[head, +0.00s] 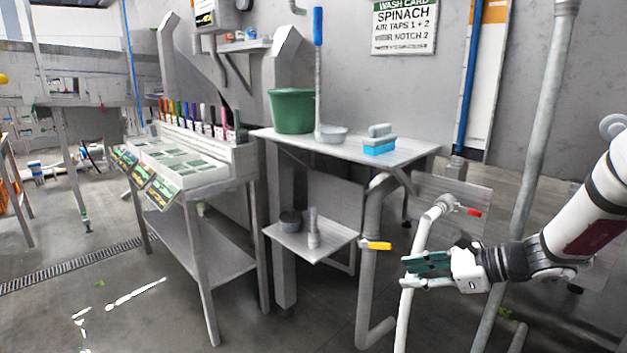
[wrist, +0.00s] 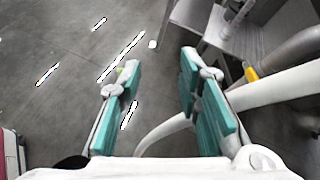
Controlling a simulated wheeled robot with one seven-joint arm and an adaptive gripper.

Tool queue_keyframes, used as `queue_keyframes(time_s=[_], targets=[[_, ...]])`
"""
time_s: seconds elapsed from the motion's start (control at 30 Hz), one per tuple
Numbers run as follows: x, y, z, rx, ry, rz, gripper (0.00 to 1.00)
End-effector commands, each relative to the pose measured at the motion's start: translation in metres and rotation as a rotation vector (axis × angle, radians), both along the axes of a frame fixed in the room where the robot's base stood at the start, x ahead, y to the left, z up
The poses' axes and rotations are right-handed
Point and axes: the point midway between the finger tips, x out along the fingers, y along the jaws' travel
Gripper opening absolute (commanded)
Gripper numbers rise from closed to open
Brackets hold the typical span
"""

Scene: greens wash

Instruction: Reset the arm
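My gripper (head: 408,272) is at the right of the head view, at the end of my white arm, pointing left. Its teal finger pads stand apart with nothing between them. The wrist view also shows the open gripper (wrist: 160,95) with bare grey floor past the fingers. In the head view it overlaps the white pipe with the red handle (head: 468,211). I cannot tell whether it touches that pipe.
A yellow-handled valve (head: 376,246) is on the pipe left of my gripper. The steel table (head: 345,148) holds a green bucket (head: 292,111) and a blue-based brush (head: 379,146). A lower shelf (head: 325,240) holds small items. Floor at the lower left is mostly clear.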

Motion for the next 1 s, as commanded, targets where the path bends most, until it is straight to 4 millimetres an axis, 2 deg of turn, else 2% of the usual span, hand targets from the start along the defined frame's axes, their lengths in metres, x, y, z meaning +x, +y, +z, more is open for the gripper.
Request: queue_keyframes(time_s=[0.17, 0.3, 0.5, 0.63, 0.77, 0.9, 1.0], targets=[[-0.044, 0.041, 0.035, -0.144, -0.084, 0.222, 0.32], [-0.097, 0.071, 0.061, -0.289, -0.164, 0.446, 0.32], [-0.176, 0.094, 0.084, -0.493, -0.266, 0.752, 0.32], [-0.227, 0.096, 0.092, -0.625, -0.326, 0.939, 0.32], [-0.275, 0.090, 0.097, -0.758, -0.381, 1.119, 0.32], [-0.320, 0.075, 0.098, -0.898, -0.430, 1.293, 0.32], [-0.343, 0.062, 0.096, -0.983, -0.454, 1.392, 0.32]])
